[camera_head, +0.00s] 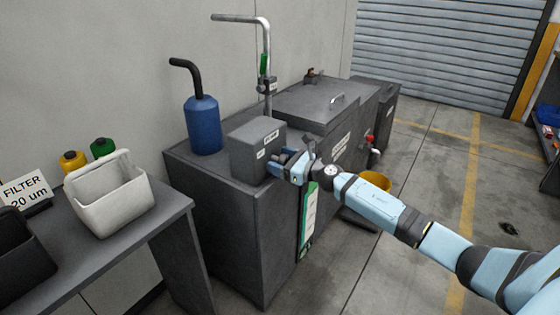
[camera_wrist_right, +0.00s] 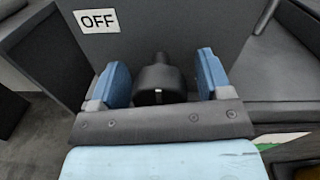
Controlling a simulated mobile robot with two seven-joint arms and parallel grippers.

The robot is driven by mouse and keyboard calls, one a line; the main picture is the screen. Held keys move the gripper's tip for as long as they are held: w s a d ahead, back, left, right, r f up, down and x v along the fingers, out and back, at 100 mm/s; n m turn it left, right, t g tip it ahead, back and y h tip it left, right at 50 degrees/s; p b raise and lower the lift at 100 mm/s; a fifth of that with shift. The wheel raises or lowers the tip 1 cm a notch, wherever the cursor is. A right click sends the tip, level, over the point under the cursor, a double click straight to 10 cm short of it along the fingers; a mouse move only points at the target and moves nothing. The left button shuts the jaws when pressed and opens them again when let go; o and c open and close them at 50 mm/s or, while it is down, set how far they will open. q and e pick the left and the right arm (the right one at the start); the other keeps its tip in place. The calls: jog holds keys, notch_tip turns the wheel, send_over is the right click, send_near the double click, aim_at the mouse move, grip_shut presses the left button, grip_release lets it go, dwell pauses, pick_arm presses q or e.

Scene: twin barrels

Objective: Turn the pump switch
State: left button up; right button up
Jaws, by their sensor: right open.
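The grey pump box (camera_head: 252,160) stands on top of the dark tank cabinet, with small white labels on its front. The pump switch is a black rotary knob (camera_wrist_right: 160,82) with a small white mark, on the grey panel in the right wrist view. An OFF label (camera_wrist_right: 97,21) is up and left of it. My right gripper (camera_head: 280,161) is at the front of the box. In the wrist view its blue fingers (camera_wrist_right: 162,80) are open, one on each side of the knob, with visible gaps. The head view hides most of the knob. My left gripper is not in view.
A blue canister (camera_head: 203,125) with a black hose and a bent metal pipe (camera_head: 266,60) stand behind the box. A side table on the left holds a white bin (camera_head: 108,200) and a FILTER sign (camera_head: 24,191). A yellow bucket (camera_head: 376,180) is on the floor beyond my right arm.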

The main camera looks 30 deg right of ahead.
jog(key=shift+w+a, duration=0.1)
jog(key=shift+w, duration=0.1)
jog(key=c, duration=0.9)
jog(key=shift+c, duration=0.2)
